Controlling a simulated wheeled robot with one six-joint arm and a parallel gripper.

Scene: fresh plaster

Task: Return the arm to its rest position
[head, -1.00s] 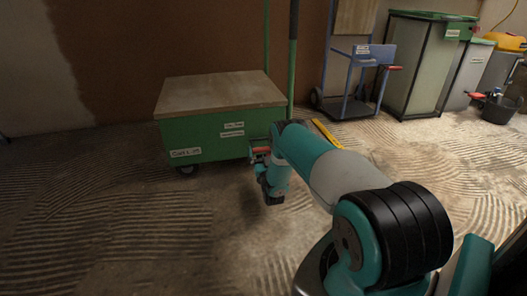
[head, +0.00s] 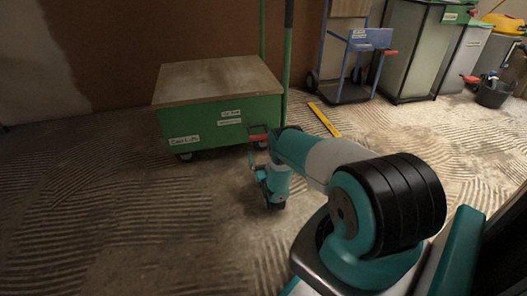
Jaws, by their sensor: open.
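My arm rises from its base at the lower right, bends at the elbow in the middle and drops toward the floor. My gripper (head: 262,175) is at its far end, small and partly hidden by my own wrist. It is open, and I see nothing held in it. It is in front of the right end of a green cart (head: 205,130) with a wooden top. I cannot tell the exact gap between them.
A yellow bar (head: 324,119) lies on the ridged floor right of the cart. A blue trolley (head: 348,92), tall grey-green bins (head: 412,50) and a black bucket (head: 493,92) stand along the back right. The floor at left is clear.

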